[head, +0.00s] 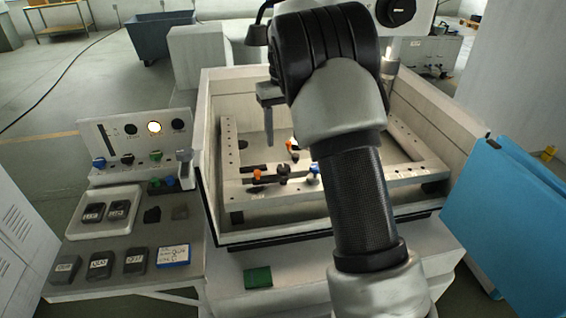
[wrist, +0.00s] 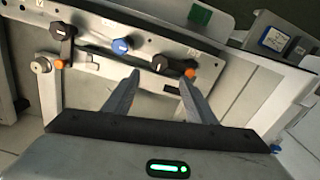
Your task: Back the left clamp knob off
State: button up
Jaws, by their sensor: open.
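The left clamp on the front rail has a black knob (head: 283,170) and an orange-tipped arm (head: 257,175). In the wrist view, where the scene appears turned around, this black knob (wrist: 160,62) has a white line on top, and its orange tip (wrist: 190,73) is to its right. My gripper (wrist: 160,80) is open and empty. Its two fingers point toward the black knob, spread to either side of it in the picture; I see no contact. In the head view one finger (head: 268,112) shows above the rail; my arm hides the rest.
A blue knob (wrist: 120,46) sits on the same rail, and a second black clamp knob (wrist: 62,30) with an orange part stands beyond it. Tank walls (head: 205,125) surround the frame. A control panel (head: 140,138) stands left; a blue board (head: 510,215) stands right.

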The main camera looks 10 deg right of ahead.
aim_at(284, 167)
notch_tip(284, 167, down, 10)
jog(key=shift+f, duration=0.15)
dwell(0.3)
jog(key=c, duration=1)
